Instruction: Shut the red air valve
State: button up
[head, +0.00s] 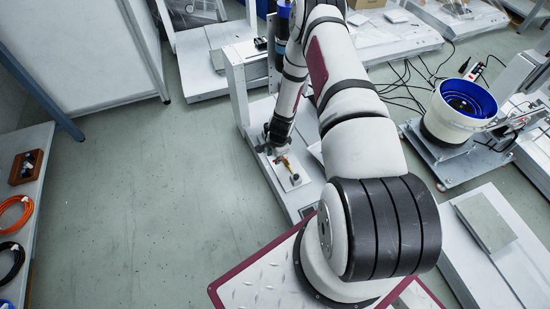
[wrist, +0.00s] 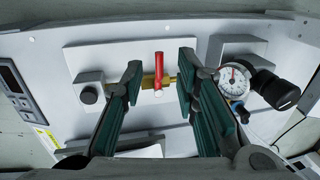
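The red air valve handle (wrist: 158,72) is in the middle of the wrist view. It points up in the picture, crosswise to the short brass valve body (wrist: 149,82). The body is mounted on a pale plate (wrist: 85,58). My gripper (wrist: 160,66) is open, with one green-padded finger on each side of the handle. Gaps show between the handle and both fingers, and nothing is held. In the head view the valve (head: 289,166) is small, just below my gripper (head: 279,150), whose fingers are hard to make out there.
A round gauge (wrist: 234,83) and a black knob (wrist: 274,89) sit close to the right finger. A grey fitting with a dark round end (wrist: 89,95) is left of the left finger. A blue bowl feeder (head: 462,105) stands right. The floor at left is clear.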

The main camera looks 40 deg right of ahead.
notch_tip(320, 180, up, 9)
jog(key=s, duration=0.1)
jog(key=shift+s+a, duration=0.15)
jog(key=shift+s, duration=0.25)
